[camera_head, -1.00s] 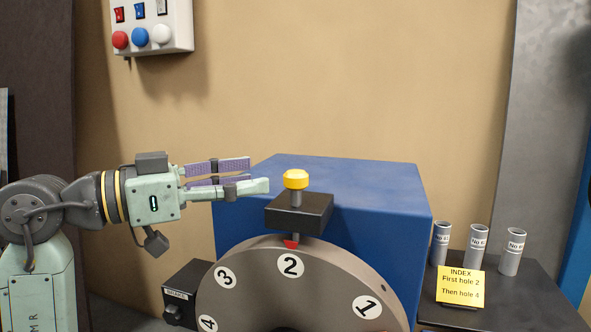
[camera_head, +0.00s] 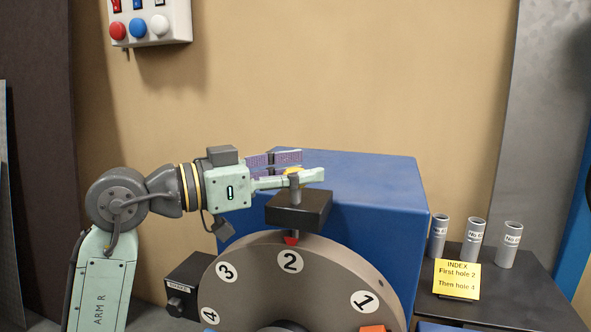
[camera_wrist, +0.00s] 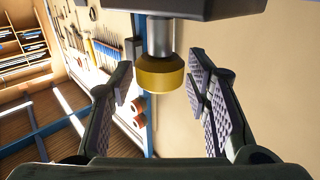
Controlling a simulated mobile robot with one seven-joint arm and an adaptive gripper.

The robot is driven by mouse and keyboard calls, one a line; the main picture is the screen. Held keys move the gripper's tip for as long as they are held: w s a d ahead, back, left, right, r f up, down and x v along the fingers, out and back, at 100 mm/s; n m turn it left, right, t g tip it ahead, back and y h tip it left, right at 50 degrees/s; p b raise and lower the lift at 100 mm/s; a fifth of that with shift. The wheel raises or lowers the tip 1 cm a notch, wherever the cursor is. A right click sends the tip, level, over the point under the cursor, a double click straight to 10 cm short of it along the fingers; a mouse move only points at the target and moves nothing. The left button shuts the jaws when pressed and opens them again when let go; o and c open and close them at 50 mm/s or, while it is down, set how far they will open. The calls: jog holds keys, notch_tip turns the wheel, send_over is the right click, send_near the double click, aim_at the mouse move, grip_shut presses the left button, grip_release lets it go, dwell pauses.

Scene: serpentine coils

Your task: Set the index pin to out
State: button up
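The index pin has a yellow knob (camera_head: 293,170) on a grey shaft (camera_head: 295,194) rising from a black block (camera_head: 300,209) above the numbered index disc (camera_head: 325,263). A red pointer (camera_head: 291,240) under the block is at hole 2. My gripper (camera_head: 306,165) is level with the knob, its fingers on either side, and the near finger hides part of the knob. In the wrist view the knob (camera_wrist: 160,73) sits between the open fingers of my gripper (camera_wrist: 161,82), with a visible gap on both sides.
A blue housing (camera_head: 375,190) stands behind the disc. A yellow note (camera_head: 457,279) reads "First hole 2, Then hole 4", in front of several grey cylinders (camera_head: 474,238) on a dark table. A button box (camera_head: 150,20) hangs on the wall.

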grip_shut()
dwell(0.3)
jog(key=shift+r, duration=0.1)
